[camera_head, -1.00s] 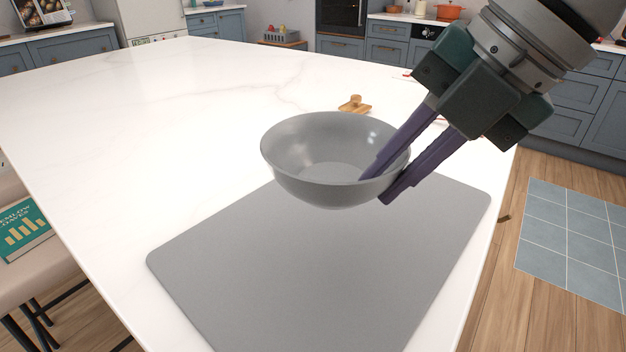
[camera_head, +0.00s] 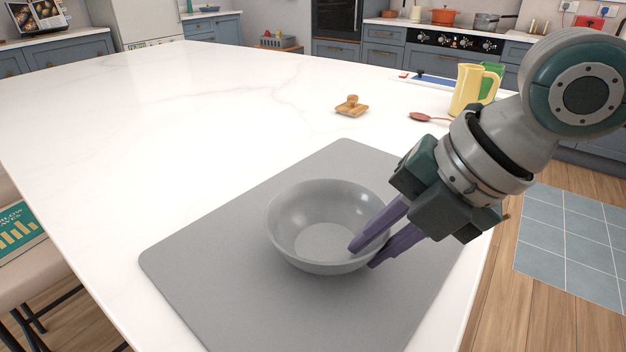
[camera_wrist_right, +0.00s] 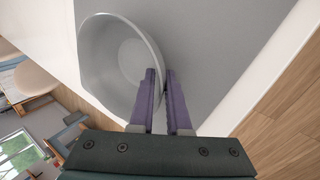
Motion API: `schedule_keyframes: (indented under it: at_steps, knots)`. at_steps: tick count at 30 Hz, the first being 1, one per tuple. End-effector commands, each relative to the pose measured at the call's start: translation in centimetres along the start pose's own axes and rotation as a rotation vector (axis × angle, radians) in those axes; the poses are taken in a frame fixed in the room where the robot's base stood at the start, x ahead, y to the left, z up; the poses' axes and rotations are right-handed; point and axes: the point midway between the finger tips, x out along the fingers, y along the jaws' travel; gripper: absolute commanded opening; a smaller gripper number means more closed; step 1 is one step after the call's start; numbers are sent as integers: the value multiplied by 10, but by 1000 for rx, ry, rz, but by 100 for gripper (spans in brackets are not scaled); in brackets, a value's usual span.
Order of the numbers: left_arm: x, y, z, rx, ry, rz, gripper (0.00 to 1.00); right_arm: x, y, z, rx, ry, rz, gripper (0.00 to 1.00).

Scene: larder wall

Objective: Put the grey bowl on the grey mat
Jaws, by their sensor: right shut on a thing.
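The grey bowl (camera_head: 318,228) is upright over the middle of the grey mat (camera_head: 210,262) in the head view. It looks to be at or very near the mat's surface; I cannot tell whether it touches. My right gripper (camera_head: 367,256) is shut on the bowl's right rim, one purple finger inside and one outside. In the right wrist view the bowl (camera_wrist_right: 112,62) lies left of the fingers (camera_wrist_right: 160,85), with its rim between them, and the mat (camera_wrist_right: 215,50) is behind. My left gripper is not in view.
The mat lies on a white countertop (camera_head: 200,110). Beyond it are a small wooden object (camera_head: 351,106), a reddish spoon (camera_head: 430,117), a yellow jug (camera_head: 468,90) and a green item behind it. A chair with a teal book (camera_head: 18,232) stands at left. The counter's left side is clear.

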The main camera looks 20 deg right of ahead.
Motion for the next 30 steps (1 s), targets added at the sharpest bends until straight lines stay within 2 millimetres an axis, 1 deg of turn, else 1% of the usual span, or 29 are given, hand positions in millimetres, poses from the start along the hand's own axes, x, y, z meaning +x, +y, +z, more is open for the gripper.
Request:
schedule_keyframes:
  at_steps: [1,8,16,19,23,30]
  knots:
    - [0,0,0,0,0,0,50,1,0,0,0,0,0,18]
    - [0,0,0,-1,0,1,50,0,0,0,0,1,0,44]
    - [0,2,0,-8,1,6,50,0,0,0,0,0,-2,45]
    - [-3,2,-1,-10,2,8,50,-7,1,0,0,-1,-1,45]
    - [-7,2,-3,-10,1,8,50,-29,2,1,-2,-3,-1,45]
    - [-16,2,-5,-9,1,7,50,-84,2,2,-1,-5,0,45]
